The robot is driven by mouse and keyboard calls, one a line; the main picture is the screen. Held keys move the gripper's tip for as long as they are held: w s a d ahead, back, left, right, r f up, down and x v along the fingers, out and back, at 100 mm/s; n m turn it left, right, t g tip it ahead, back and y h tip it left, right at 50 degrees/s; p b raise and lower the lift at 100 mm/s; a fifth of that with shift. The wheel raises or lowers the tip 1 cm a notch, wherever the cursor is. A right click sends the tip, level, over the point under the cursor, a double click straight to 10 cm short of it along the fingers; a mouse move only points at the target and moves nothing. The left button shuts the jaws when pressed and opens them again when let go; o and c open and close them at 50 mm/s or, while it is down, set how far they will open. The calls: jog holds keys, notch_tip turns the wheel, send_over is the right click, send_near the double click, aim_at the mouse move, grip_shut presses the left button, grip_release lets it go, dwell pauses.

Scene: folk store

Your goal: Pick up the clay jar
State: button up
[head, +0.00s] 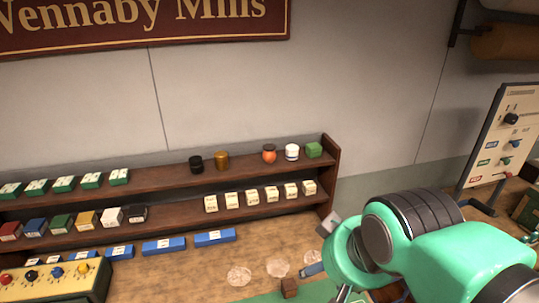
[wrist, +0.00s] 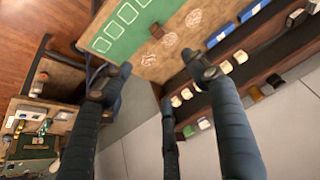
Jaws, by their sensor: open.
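The likely clay jar is a small rounded orange jar (head: 269,154) with a dark top. It stands upright on the top shelf in the head view, between a brown jar (head: 221,161) and a white jar (head: 292,152). I cannot make out the orange jar in the wrist view, where a finger covers part of the shelf. The brown jar also shows there (wrist: 255,93). My gripper (wrist: 155,78) is open, with its dark fingers spread and nothing between them. It is apart from the orange jar. In the head view my arm hides most of the gripper.
The wooden shelf unit (head: 333,168) also holds a black jar (head: 196,164), a green block (head: 314,150) and rows of small boxes. A brown cube (head: 289,288) and pale round patches are on the counter in front. A control panel (head: 497,137) stands at the right.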

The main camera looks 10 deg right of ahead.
jog(key=w+r+n+p, duration=0.15)
jog(key=w+r, duration=0.25)
jog(key=w, duration=0.4)
jog(key=w+r+n+g+y+p, duration=0.1)
jog(key=w+r+p, duration=0.1)
jog(key=w+r, duration=0.45)
jog(key=w+r+n+p, duration=0.2)
jog(key=w, duration=0.8)
jog(key=n+g+y+p, duration=0.1)
jog(key=n+y+p, duration=0.1)
jog(key=n+p, duration=0.25)
send_over(271, 146)
jog(key=s+d, duration=0.4)
notch_tip(271, 146, down, 2)
jog(key=shift+w+a, duration=0.2)
jog(key=shift+a, duration=0.1)
jog(key=shift+f, duration=0.15)
jog(key=shift+x, duration=4.15)
